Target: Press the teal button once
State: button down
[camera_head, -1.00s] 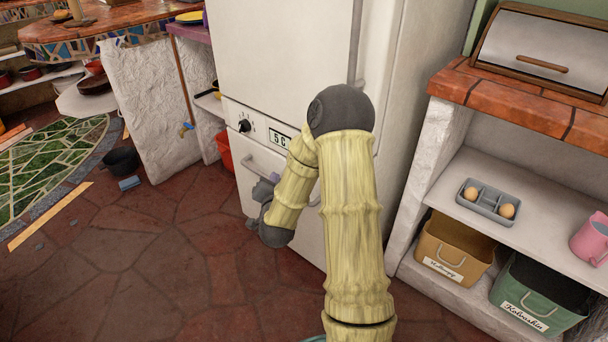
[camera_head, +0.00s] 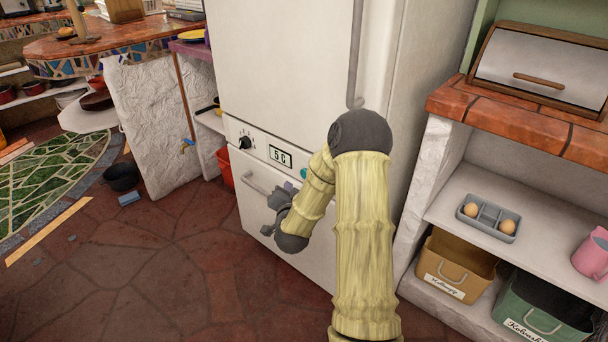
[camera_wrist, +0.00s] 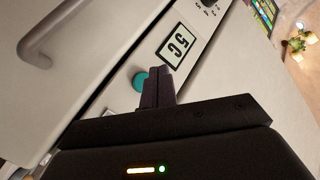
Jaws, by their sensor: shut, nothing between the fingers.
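The teal button (camera_head: 304,173) is a small round knob on the white fridge's control strip, right of the "5 C" display (camera_head: 280,156) and partly hidden by my arm in the head view. In the wrist view the teal button (camera_wrist: 139,82) shows just left of my fingertips, with the display (camera_wrist: 177,45) above it. My gripper (camera_head: 288,186) is low and left of the button in the head view. In the wrist view my gripper (camera_wrist: 157,75) has its dark fingers together and empty. I cannot tell how far the tips are from the panel.
The fridge (camera_head: 290,60) has a black dial (camera_head: 245,142) on the strip and a bar handle (camera_head: 262,186) on its lower door. The floor at left is mostly clear.

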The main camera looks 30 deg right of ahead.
aim_at(300, 173)
jog(key=shift+w+d, duration=0.35)
jog(key=shift+d, duration=0.6)
jog(key=shift+w+d, duration=0.3)
jog(key=shift+d, duration=0.6)
dwell(0.6)
jog(key=shift+w+d, duration=0.15)
jog(key=shift+d, duration=0.25)
jog(key=shift+w+d, duration=0.15)
jog(key=shift+d, duration=0.3)
dwell(0.7)
jog(key=shift+a, duration=0.1)
jog(key=shift+s+a, duration=0.35)
jog(key=shift+a, duration=0.4)
jog(key=shift+s+a+b, duration=0.2)
jog(key=shift+s+a, duration=0.1)
jog(key=shift+a, duration=0.5)
jog(key=shift+s+a+b, duration=0.15)
jog(key=shift+s+a, duration=0.1)
jog(key=shift+a, duration=0.5)
jog(key=shift+s+a+b, duration=0.2)
jog(key=shift+s+a, duration=0.1)
jog(key=shift+a, duration=0.5)
